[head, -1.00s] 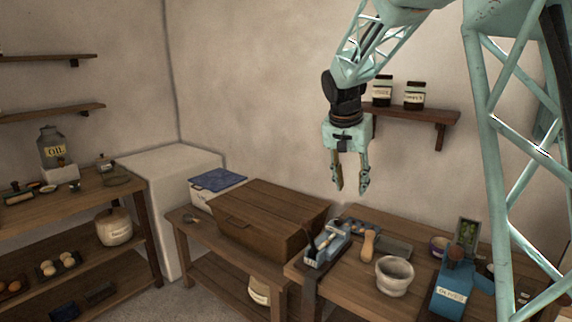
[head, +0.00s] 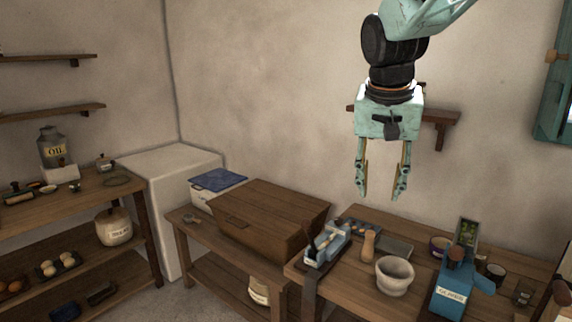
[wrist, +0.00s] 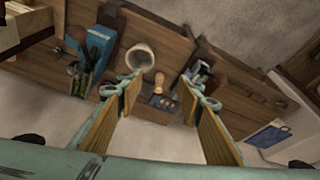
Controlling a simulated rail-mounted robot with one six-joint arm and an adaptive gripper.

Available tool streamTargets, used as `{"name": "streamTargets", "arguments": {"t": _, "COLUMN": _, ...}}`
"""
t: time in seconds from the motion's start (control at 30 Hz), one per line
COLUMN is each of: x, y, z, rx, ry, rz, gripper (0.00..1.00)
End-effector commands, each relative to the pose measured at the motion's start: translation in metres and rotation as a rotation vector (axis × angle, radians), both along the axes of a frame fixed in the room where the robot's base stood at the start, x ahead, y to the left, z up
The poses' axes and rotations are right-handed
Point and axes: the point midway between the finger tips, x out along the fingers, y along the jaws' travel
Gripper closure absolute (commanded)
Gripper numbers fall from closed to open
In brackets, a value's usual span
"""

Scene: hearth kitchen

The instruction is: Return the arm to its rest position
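My gripper (head: 382,192) hangs fingers down in the air in front of the back wall, above the right-hand table, in the head view. Its two fingers are parallel and well apart, with nothing between them. In the wrist view my gripper (wrist: 168,110) also shows as open and empty, with the table below it. My wrist and forearm come in from the top right in the head view. The upper arm is out of the head view.
The right-hand table (head: 345,285) bears a stone mortar (head: 394,275), a blue grinder (head: 452,290), a wooden pestle (head: 368,245) and a blue-grey device (head: 327,246). A wooden chest (head: 262,222) stands left of it. A wall shelf (head: 440,116) is behind my gripper.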

Motion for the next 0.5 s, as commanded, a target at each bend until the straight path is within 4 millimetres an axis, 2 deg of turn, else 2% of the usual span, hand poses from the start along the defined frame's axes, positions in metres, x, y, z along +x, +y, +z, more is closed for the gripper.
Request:
{"name": "streamTargets", "arguments": {"t": 0.1, "x": -0.026, "y": -0.002, "z": 0.006, "rx": 0.001, "ry": 0.000, "rz": 0.021, "gripper": 0.66}}
{"name": "streamTargets", "arguments": {"t": 0.5, "x": -0.109, "y": -0.003, "z": 0.017, "rx": 0.005, "ry": 0.004, "rz": 0.096, "gripper": 0.66}}
